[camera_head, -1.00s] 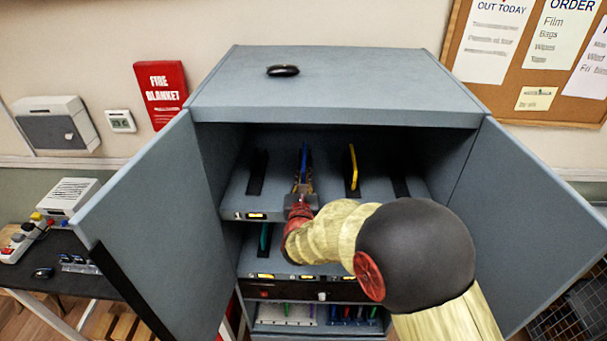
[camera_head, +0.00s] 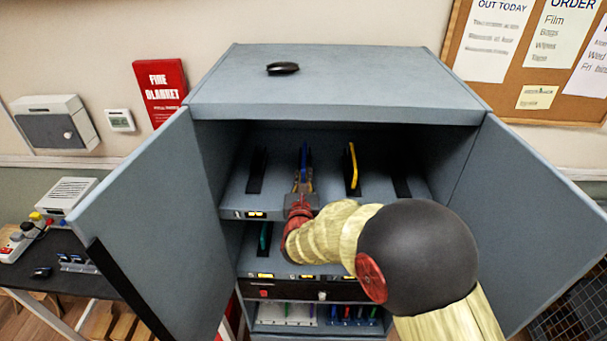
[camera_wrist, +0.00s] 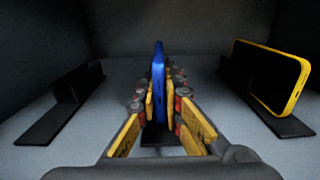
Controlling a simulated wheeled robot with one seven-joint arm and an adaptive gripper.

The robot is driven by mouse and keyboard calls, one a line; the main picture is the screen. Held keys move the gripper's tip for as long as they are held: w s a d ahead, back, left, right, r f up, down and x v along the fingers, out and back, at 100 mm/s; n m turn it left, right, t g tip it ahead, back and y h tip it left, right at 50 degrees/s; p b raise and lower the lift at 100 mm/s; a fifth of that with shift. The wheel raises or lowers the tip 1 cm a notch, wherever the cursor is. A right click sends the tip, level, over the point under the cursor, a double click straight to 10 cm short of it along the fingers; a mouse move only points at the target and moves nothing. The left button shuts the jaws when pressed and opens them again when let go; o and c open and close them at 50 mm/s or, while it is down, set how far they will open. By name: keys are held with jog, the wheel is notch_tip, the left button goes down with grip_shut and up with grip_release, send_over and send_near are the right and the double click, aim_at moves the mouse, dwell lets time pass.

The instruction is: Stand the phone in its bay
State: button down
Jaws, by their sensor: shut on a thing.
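A blue phone (camera_wrist: 158,85) stands upright, edge-on, between the fingers of my gripper (camera_wrist: 163,105) in the wrist view. My gripper is shut on it from both sides. Under the phone a dark strip of a bay (camera_wrist: 157,140) shows; whether the phone's lower edge touches it is hidden by the fingers. In the head view the blue phone (camera_head: 305,155) is at the upper shelf of the grey cabinet (camera_head: 340,85), with my gripper (camera_head: 303,185) in front of it.
A yellow phone (camera_wrist: 270,75) stands in the bay to the right. An empty black bay (camera_wrist: 65,103) lies to the left. Open cabinet doors (camera_head: 150,220) flank the shelf on both sides. A lower shelf holds a teal phone (camera_head: 265,236). A dark oval object (camera_head: 283,68) lies on top.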

jog(key=c, duration=1.8)
grip_release()
jog(key=shift+c, duration=0.2)
